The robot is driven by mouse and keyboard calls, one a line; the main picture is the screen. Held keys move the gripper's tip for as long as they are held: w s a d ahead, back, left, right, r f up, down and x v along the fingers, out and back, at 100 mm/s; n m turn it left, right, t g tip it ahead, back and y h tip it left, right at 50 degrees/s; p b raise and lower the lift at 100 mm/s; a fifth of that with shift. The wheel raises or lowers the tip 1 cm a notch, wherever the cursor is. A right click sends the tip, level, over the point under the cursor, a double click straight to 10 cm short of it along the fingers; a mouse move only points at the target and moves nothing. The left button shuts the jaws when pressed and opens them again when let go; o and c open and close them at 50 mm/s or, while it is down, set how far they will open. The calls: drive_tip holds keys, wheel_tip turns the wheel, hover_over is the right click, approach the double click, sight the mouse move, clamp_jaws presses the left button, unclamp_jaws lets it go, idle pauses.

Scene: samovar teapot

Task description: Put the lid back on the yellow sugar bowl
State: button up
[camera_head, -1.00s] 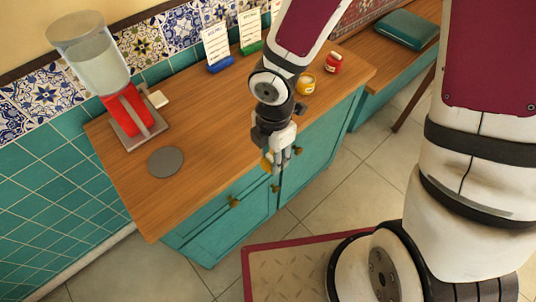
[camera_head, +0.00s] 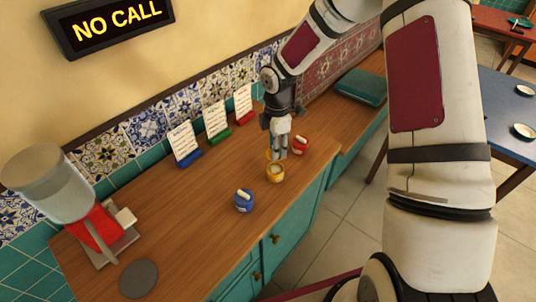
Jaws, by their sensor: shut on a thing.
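The yellow sugar bowl (camera_head: 275,175) stands upright on the wooden counter, its top open and pale inside. My gripper (camera_head: 279,154) is just behind and above the bowl, fingers pointing down. It is shut on a yellow piece, the lid (camera_head: 269,155), of which only a small edge shows beside the fingers. The lid seems to be held tilted. I cannot tell whether it touches the bowl's rim.
A blue bowl with its lid on (camera_head: 244,201) stands to the front left, and a red bowl (camera_head: 300,146) close on the right. Cards on coloured stands (camera_head: 216,121) line the wall. A dispenser (camera_head: 70,205) and grey disc (camera_head: 138,278) are at the left.

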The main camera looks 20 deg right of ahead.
drive_tip(key=shift+w+d+f, duration=0.15)
drive_tip(key=shift+w+f, duration=0.05)
drive_tip(key=shift+f, duration=0.05)
drive_tip(key=shift+f+b, duration=1.15)
drive_tip(key=shift+f, duration=1.75)
drive_tip(key=shift+f, duration=0.15)
drive_tip(key=o, duration=1.1)
drive_tip(key=shift+c, duration=0.2)
drive_tip(key=shift+o, duration=0.6)
drive_tip(key=o, duration=0.4)
drive_tip(key=shift+c, duration=0.2)
